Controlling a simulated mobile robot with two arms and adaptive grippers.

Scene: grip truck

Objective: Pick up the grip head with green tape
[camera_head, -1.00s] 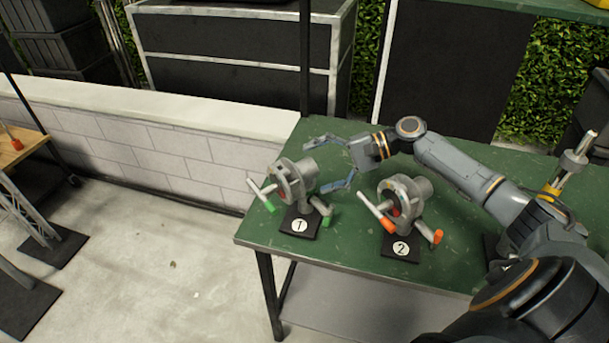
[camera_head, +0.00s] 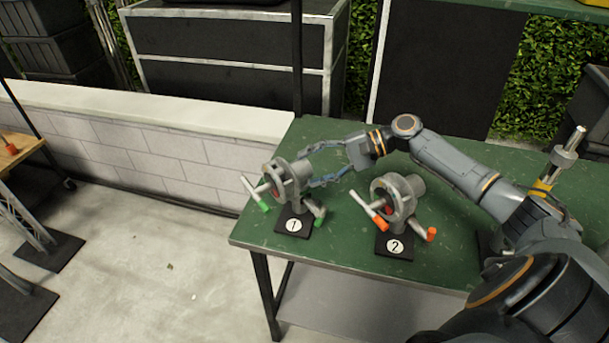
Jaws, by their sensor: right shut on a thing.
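The grip head with green tape (camera_head: 283,186) is a grey metal clamp with green-tipped handles. It stands upright on a black base marked 1 (camera_head: 293,225) near the left end of the green table. My right gripper (camera_head: 308,167) reaches in from the right and is shut on this grip head, one finger behind it and one at its right side. The head still rests at its base. My left gripper is not in view.
A similar grip head with orange tape (camera_head: 392,200) stands close to the right on a base marked 2 (camera_head: 395,246), just in front of my right gripper. A grey post with yellow tape (camera_head: 556,165) stands farther right. The green table (camera_head: 345,225) is clear between the bases.

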